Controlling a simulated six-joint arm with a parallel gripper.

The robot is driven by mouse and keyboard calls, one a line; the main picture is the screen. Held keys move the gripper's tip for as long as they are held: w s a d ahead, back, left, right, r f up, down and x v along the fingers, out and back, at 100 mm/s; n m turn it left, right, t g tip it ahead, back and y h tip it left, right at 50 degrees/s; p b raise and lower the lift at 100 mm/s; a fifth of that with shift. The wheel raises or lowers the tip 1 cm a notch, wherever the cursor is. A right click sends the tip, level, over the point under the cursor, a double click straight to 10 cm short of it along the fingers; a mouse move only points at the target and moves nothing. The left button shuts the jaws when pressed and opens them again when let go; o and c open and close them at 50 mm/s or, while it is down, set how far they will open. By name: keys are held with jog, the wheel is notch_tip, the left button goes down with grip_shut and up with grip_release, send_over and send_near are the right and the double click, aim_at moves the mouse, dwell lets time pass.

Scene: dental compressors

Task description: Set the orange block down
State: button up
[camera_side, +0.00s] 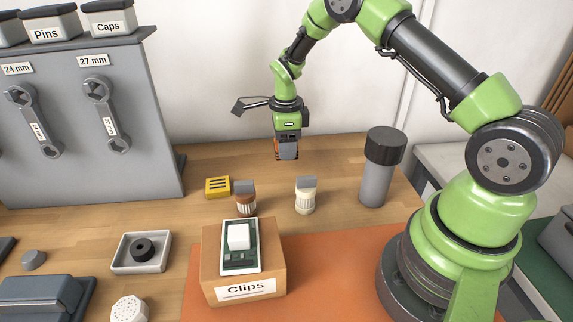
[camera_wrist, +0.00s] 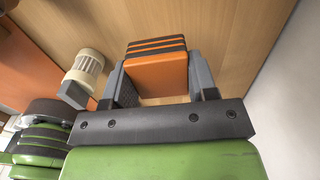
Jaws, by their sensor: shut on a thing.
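The orange block (camera_wrist: 160,76) has dark stripes on its far end. It sits between the two fingers of my gripper (camera_wrist: 160,82) in the wrist view, and the fingers are shut on it. In the side view my gripper (camera_side: 287,152) hangs pointing down above the back of the wooden table (camera_side: 340,155), apart from it. The block is mostly hidden by the fingers there, with only a little orange showing.
A cream ribbed part (camera_side: 305,197), a brown-and-white ribbed part (camera_side: 245,200) and a yellow block (camera_side: 217,187) stand nearer the front. A grey cylinder with a black cap (camera_side: 378,180) stands at right. A Clips box (camera_side: 215,283) is in front. Wood around the gripper is clear.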

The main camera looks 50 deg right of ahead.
aim_at(286, 174)
jog(key=shift+f, duration=2.65)
jog(key=shift+f, duration=0.1)
jog(key=o, duration=1)
